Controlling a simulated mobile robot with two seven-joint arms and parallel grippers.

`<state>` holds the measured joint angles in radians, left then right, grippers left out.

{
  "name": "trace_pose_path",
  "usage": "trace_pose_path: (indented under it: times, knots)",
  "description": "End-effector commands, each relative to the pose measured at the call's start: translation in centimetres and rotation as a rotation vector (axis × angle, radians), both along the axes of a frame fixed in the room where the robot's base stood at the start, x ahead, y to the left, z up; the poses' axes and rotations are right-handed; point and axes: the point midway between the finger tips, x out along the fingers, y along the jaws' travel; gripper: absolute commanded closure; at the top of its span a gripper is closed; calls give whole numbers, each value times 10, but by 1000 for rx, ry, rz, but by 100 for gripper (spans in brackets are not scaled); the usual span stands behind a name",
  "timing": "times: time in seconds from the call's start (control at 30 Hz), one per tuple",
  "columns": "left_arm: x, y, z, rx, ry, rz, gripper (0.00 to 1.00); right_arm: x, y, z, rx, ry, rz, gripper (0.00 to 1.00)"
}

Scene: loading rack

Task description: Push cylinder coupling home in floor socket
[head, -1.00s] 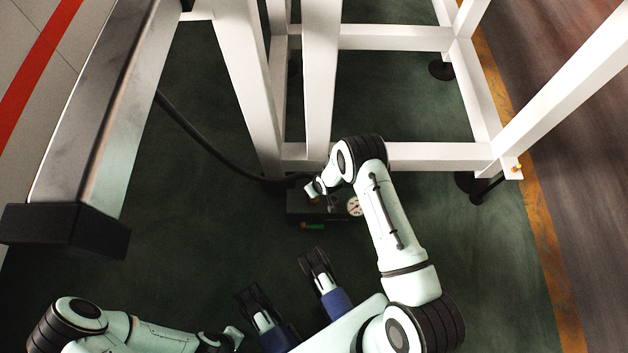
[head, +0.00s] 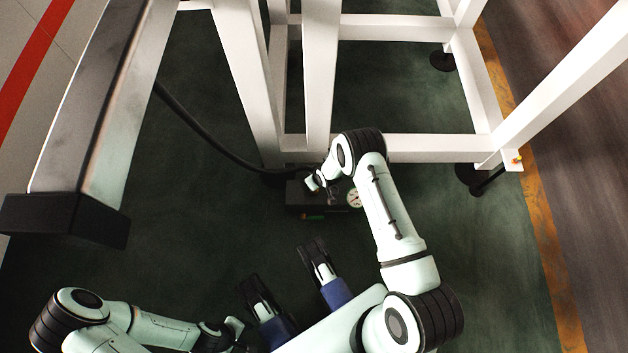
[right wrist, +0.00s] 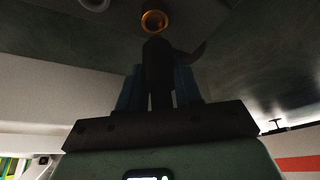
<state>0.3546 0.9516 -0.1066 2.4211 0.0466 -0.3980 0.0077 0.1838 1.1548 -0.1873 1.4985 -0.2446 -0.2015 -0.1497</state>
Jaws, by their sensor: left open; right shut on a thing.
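My right gripper (right wrist: 157,92) is shut on the dark cylinder coupling (right wrist: 158,62) between its blue fingers. A round socket with an orange ring (right wrist: 154,20) shows just past the coupling's tip; whether they touch I cannot tell. In the head view my right arm reaches down to a dark floor box (head: 300,196) with a round white gauge (head: 355,198); its hand hides the coupling there. A black hose (head: 215,148) runs from the upper left to the box area. My left gripper (head: 236,326) is open and empty at the lower left, well away from the box.
A white frame (head: 430,148) stands right behind the box, with slanting posts and dark feet. A grey metal beam (head: 85,110) with a black end cap (head: 65,222) juts in at the left. Dark green floor (head: 480,270) is free at the right front.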

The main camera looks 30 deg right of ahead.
Motion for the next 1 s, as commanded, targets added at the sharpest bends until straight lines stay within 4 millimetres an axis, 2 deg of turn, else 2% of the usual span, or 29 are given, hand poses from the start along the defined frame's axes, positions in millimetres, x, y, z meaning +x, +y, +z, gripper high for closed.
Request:
trace_pose_path:
  times: [1.0]
  knots:
    - [0,0,0,0,0,0,57,0,0,-21,0,0,0,97]
